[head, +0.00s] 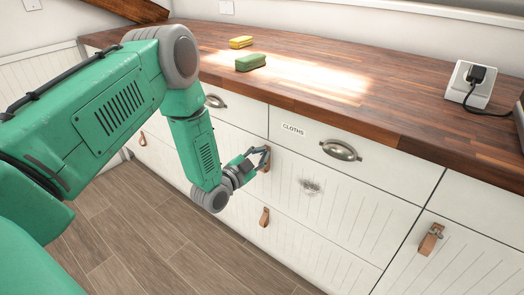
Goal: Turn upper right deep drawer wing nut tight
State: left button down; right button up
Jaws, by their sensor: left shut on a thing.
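My left gripper (262,157) is at the front of the deep drawer (345,205) under the drawer labelled CLOTHS. It is shut at the top of that drawer's brown leather pull (267,168). The wing nut there is hidden between the fingers, so its angle cannot be seen. The drawer looks closed. My right gripper is not in view.
Another leather pull (264,217) is on the drawer below, and one with metal hardware (431,239) is at the right. A cup handle (340,149) sticks out above. The wooden counter (300,75) holds a green sponge (250,62), a yellow sponge (241,42) and a socket box (470,85).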

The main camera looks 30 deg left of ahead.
pick_arm(q)
jog(key=m, duration=0.2)
jog(key=m+p, duration=0.1)
jog(key=m, duration=0.1)
jog(key=shift+d+f+m, duration=0.15)
jog(key=shift+f+m, duration=0.05)
jog(key=shift+m, duration=0.1)
jog(key=m, duration=0.5)
jog(key=shift+s+f+p, duration=0.1)
jog(key=shift+f+p, duration=0.1)
jog(key=shift+p, duration=0.1)
jog(key=shift+m, duration=0.4)
jog(key=c, duration=1.7)
grip_release()
jog(key=shift+c, duration=0.2)
jog(key=shift+r, duration=0.1)
jog(key=s, duration=0.7)
jog(key=shift+s+a, duration=0.35)
jog(key=shift+s, duration=0.05)
